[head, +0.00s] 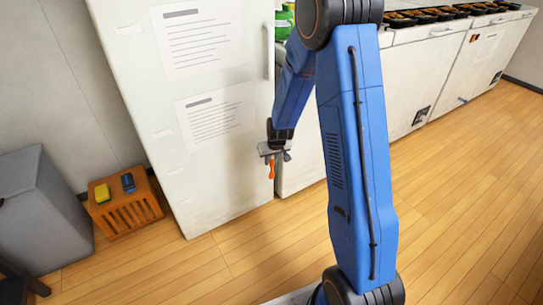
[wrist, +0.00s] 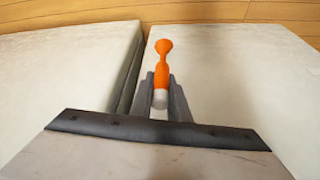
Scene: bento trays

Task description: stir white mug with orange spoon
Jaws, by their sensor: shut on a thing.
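My gripper (wrist: 161,97) is shut on the orange spoon (wrist: 162,62), which sticks out beyond the fingertips in the wrist view. In the head view my gripper (head: 272,154) is small, in front of the right edge of a tall white cabinet, with the orange spoon (head: 271,170) hanging down from it. The spoon touches nothing else that I can see. No white mug shows in either view.
The tall white cabinet (head: 205,110) carries paper sheets. White counters (head: 420,85) with several trays (head: 440,14) of food run along the back right. A wooden crate (head: 125,208) and a grey bin (head: 40,205) stand at left. Wooden floor (head: 470,200) is clear at right.

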